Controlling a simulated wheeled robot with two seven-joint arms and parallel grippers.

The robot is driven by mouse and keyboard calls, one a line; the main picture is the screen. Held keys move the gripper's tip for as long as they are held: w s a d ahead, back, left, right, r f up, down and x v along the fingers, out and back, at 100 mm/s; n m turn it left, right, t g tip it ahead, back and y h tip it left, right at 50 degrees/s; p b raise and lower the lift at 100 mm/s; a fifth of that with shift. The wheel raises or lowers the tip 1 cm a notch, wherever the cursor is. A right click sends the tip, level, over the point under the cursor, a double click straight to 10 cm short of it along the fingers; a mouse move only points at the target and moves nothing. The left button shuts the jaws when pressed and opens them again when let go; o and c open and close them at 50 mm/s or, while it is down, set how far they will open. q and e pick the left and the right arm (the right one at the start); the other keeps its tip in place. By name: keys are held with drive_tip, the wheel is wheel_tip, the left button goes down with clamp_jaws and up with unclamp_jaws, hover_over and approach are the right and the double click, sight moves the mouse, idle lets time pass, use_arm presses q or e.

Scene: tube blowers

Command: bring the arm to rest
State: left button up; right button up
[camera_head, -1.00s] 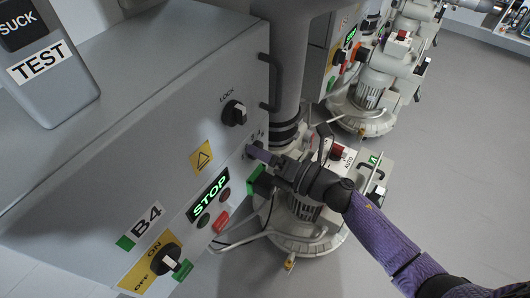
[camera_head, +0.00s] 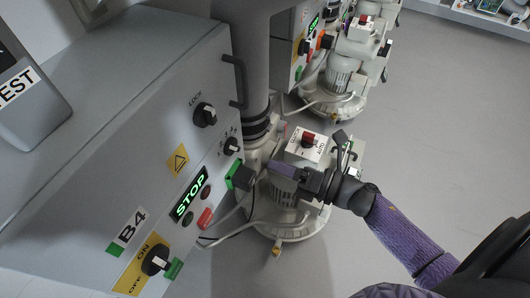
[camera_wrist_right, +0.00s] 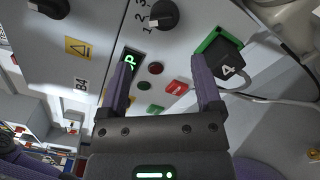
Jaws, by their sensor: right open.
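My right gripper (camera_head: 274,168) is open and empty, with its purple fingers off the front of the grey B4 cabinet (camera_head: 90,150). In the head view it is to the right of the green-framed connector (camera_head: 240,176), over the pale blower unit. In the right wrist view its two fingers (camera_wrist_right: 160,82) are spread apart, with the cabinet panel beyond and nothing between them. My right arm (camera_head: 400,230) comes in from the lower right. My left gripper is not in view.
The panel carries a LOCK knob (camera_head: 205,114), a numbered selector (camera_head: 231,146), a green STOP display (camera_head: 188,197) and an ON/OFF switch (camera_head: 155,260). The blower unit (camera_head: 290,210) stands close under the gripper. Open grey floor (camera_head: 450,110) lies to the right.

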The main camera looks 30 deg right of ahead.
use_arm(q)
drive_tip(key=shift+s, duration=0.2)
use_arm(e)
drive_tip(key=s+d+f+m+g+h, duration=0.25)
drive_tip(key=s+f+m+h, duration=0.35)
drive_tip(key=f+m, duration=0.4)
drive_tip(key=s+d+f+m+g+h, duration=0.2)
drive_tip(key=s+d+f+m+h, duration=0.15)
drive_tip(key=s+f+m, duration=0.7)
drive_tip(key=s+f+m+g+h, duration=0.2)
drive_tip(key=s+f+m+g, duration=0.25)
drive_tip(key=s+f, duration=0.5)
drive_tip(key=s+a+m+g, duration=0.2)
drive_tip(key=s+m+g, duration=0.35)
drive_tip(key=s, duration=1.15)
use_arm(q)
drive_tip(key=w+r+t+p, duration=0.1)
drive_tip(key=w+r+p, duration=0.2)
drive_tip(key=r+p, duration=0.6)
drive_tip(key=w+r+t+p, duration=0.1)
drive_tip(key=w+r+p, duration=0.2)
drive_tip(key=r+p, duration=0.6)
drive_tip(key=shift+p, duration=0.8)
use_arm(e)
drive_tip(key=w+r, duration=0.3)
drive_tip(key=r, duration=1.5)
drive_tip(key=shift+w+a+n, duration=0.15)
drive_tip(key=shift+a+n, duration=0.2)
drive_tip(key=shift+a, duration=0.05)
